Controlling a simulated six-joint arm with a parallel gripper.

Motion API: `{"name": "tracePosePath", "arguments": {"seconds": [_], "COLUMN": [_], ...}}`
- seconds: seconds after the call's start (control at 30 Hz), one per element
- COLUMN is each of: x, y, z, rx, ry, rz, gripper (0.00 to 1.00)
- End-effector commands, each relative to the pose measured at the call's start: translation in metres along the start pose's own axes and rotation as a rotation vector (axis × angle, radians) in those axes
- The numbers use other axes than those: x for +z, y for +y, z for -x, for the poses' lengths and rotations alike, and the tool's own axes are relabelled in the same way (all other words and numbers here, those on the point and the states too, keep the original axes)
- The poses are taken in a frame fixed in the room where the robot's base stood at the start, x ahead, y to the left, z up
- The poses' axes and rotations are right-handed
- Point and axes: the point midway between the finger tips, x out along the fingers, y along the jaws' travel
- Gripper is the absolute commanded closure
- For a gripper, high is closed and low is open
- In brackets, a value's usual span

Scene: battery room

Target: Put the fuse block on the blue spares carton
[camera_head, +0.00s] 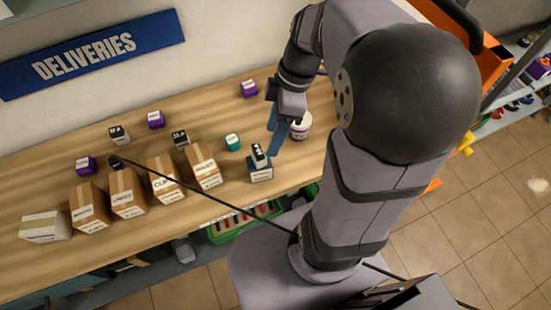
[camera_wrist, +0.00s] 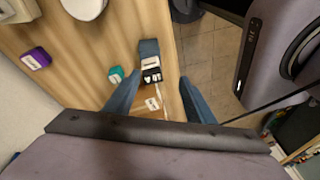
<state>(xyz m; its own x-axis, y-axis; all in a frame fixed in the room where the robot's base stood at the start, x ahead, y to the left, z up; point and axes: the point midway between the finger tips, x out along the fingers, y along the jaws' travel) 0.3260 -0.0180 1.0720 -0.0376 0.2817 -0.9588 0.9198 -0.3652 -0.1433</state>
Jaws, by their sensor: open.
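The fuse block appears to be the small black block with a white label (camera_head: 259,155), sitting on top of the blue-grey spares carton (camera_head: 261,174) near the table's front edge. In the wrist view the block (camera_wrist: 152,75) shows between my fingers, with the carton (camera_wrist: 149,48) beyond it. My gripper (camera_head: 272,142) is open, its two blue fingers pointing down beside and above the block. In the wrist view the fingertips (camera_wrist: 159,80) are spread wide, with a gap on both sides of the block. Exact contact between block and carton is hard to see.
Brown cartons (camera_head: 164,181) stand in a row to the left. A teal block (camera_head: 232,142), purple blocks (camera_head: 249,89) and black blocks (camera_head: 180,138) lie behind. A white tub (camera_head: 301,126) is close on the right. A green bin (camera_head: 243,222) sits below the table edge.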

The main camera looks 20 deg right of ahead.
Motion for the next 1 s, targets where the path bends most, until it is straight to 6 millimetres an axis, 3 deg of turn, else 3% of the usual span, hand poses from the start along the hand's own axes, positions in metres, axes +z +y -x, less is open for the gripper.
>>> {"name": "tracePosePath", "arguments": {"seconds": [0.5,0.7,1.0], "x": [0.016,0.019,0.02], "y": [-0.032,-0.038,-0.039], "z": [-0.059,-0.07,-0.073], "rx": [0.188,0.253,0.277], "ry": [-0.155,-0.144,-0.134], "rz": [-0.898,-1.095,-1.17], "gripper": [0.5,0.5,0.5]}}
